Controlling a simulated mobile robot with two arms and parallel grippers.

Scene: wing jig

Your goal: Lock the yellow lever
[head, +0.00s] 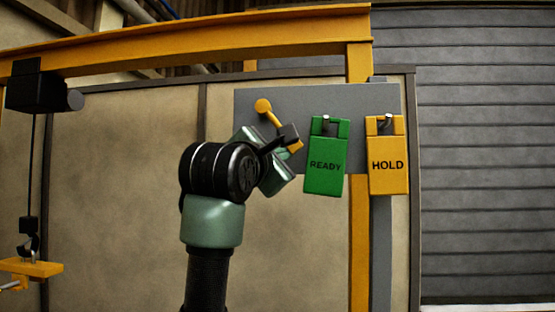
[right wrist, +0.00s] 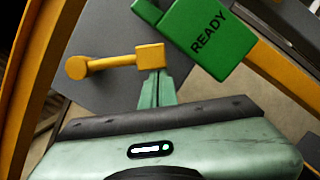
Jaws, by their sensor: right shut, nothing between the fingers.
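The yellow lever (head: 272,116) is on the grey panel, its round pivot end at upper left and its arm slanting down to the right. In the right wrist view the lever (right wrist: 115,62) ends in a square yellow block. My right gripper (head: 288,135) is at that end block and partly covers it in the head view. In the right wrist view the closed fingers (right wrist: 157,78) point at the block's lower edge, touching or very close; I cannot tell which. Nothing is held. My left gripper is out of view.
A green READY tag (head: 325,180) and a yellow HOLD tag (head: 388,182) hang on pegs right of the lever on the grey panel (head: 240,101). A yellow beam (head: 180,40) runs above. A hoist hook (head: 28,242) hangs at far left.

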